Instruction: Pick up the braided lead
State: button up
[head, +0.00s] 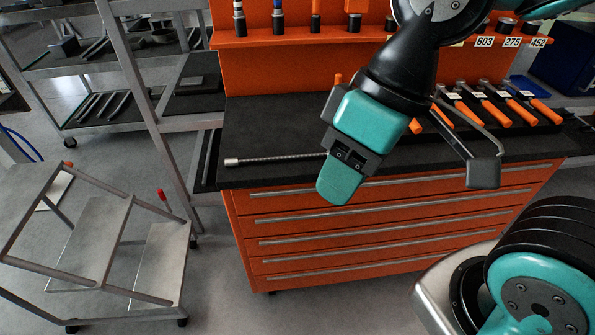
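The braided lead (275,159) looks like a thin silver-grey braided line with a metal end at its left. It lies nearly straight along the front of the dark bench top (262,128). Its right part passes behind my gripper and is hidden. My gripper (345,160), teal and dark grey, hangs in front of the bench's front edge at the lead's right side. I cannot tell from this view whether it touches the lead or how far apart its fingers are.
The bench has orange drawers (370,225) below. Orange-handled tools (490,105) lie at the back right, below an orange tool rack (300,38). A metal step stand (110,245) is at the lower left, near grey shelving (130,80). The bench top's left part is mostly clear.

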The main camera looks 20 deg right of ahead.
aim_at(236, 162)
jog(key=u, duration=0.05)
jog(key=i, duration=0.45)
jog(key=u, duration=0.95)
jog(key=k, duration=0.55)
jog(key=z, duration=0.4)
jog(key=i, duration=0.35)
jog(key=u, duration=0.1)
